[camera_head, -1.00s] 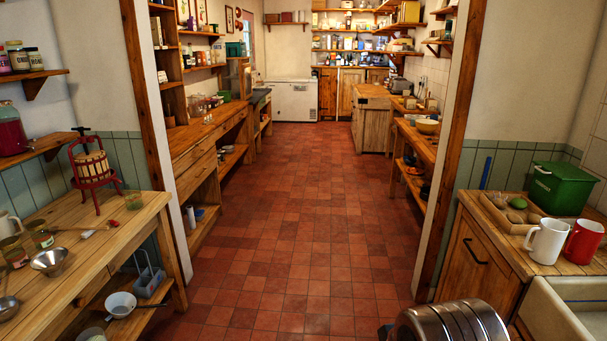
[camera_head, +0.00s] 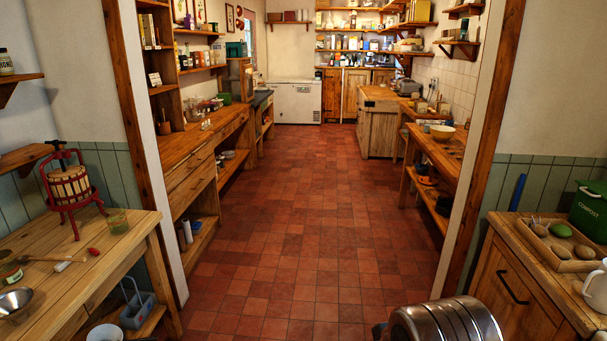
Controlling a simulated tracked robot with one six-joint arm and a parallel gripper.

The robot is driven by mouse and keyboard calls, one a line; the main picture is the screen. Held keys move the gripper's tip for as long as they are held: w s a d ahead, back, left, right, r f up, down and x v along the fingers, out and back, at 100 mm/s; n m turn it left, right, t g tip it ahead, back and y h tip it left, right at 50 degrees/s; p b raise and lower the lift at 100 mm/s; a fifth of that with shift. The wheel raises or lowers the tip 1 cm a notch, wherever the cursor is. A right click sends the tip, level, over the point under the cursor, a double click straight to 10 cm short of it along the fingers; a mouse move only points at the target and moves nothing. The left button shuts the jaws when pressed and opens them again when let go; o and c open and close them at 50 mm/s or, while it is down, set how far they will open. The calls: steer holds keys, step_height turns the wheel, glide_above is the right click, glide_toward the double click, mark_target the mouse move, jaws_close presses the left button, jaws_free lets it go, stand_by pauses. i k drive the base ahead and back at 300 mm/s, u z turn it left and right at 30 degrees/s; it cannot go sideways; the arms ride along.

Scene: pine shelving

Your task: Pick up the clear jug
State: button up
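I cannot make out a clear jug for certain. A small clear greenish glass vessel (camera_head: 118,221) stands on the wooden table at the left, beside the red fruit press; I cannot tell whether it has a handle or spout. Some clear glassware (camera_head: 196,107) stands on the long wooden counter further off at the left, too small to identify. My gripper is not in view. A ribbed metal part at the bottom right keeps its place in the picture and seems to be mine.
A tiled floor (camera_head: 300,240) runs clear through the doorway to a white chest freezer (camera_head: 295,101). The left table (camera_head: 130,245) and the right cabinet (camera_head: 510,290) flank the opening. A red press (camera_head: 70,190) stands left; a green compost bin (camera_head: 590,208) stands right.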

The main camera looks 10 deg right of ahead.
mark_target(427, 123)
steer(key=z, duration=0.2)
steer(key=i, duration=2.1)
steer(key=z, duration=0.5)
steer(key=i, duration=0.75)
steer(key=z, duration=0.5)
steer(key=i, duration=1)
steer(key=z, duration=0.25)
